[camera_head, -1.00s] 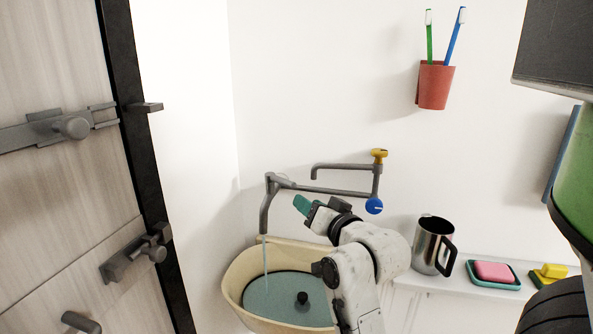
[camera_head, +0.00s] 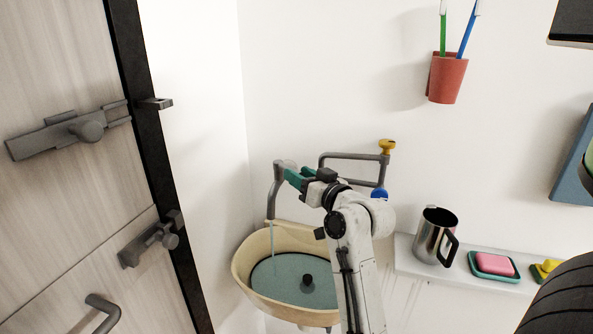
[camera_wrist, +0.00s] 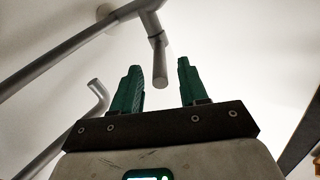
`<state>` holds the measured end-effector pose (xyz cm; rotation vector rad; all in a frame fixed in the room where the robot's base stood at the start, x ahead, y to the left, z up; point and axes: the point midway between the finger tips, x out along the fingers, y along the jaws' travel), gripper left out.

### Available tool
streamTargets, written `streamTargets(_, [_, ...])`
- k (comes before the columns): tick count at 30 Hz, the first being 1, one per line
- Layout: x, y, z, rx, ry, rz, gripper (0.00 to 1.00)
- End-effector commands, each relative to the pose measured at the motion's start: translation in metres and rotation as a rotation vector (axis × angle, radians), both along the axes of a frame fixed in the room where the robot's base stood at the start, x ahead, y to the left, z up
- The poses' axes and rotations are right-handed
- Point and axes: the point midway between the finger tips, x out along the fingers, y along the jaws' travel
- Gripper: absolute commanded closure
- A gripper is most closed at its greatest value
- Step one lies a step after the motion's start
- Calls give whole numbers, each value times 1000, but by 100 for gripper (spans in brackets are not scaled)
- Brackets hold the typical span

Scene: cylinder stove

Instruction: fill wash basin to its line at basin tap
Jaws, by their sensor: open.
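The cream wash basin (camera_head: 243,276) holds grey-green water (camera_head: 283,287), with a dark knob (camera_head: 308,280) standing in its middle. A thin stream (camera_head: 273,238) falls into it from the grey tap spout (camera_head: 274,205). The fill line cannot be made out. A blue knob (camera_head: 379,194) and a yellow knob (camera_head: 387,146) sit on the tap pipes, the blue one partly behind my arm. My gripper (camera_head: 290,178) is open beside the spout's upper part. In the wrist view, a grey pipe end (camera_wrist: 160,68) shows between the green fingertips; contact cannot be told.
A steel mug (camera_head: 431,238), a pink soap on a dish (camera_head: 495,264) and a yellow item (camera_head: 546,268) stand on the right ledge. A red cup with toothbrushes (camera_head: 447,78) hangs above. A latched door (camera_head: 62,80) is at left.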

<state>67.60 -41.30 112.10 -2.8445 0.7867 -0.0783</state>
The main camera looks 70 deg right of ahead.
Motion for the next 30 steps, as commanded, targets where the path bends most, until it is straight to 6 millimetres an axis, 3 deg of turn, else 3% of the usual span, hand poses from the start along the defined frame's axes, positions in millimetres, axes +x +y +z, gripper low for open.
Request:
streamTargets(6, [15, -9, 0, 0, 1, 0, 57])
streamTargets(15, [17, -10, 0, 0, 2, -1, 57])
streamTargets(27, [16, -10, 0, 1, 1, -1, 95])
streamTargets(30, [16, -10, 0, 1, 1, -1, 100])
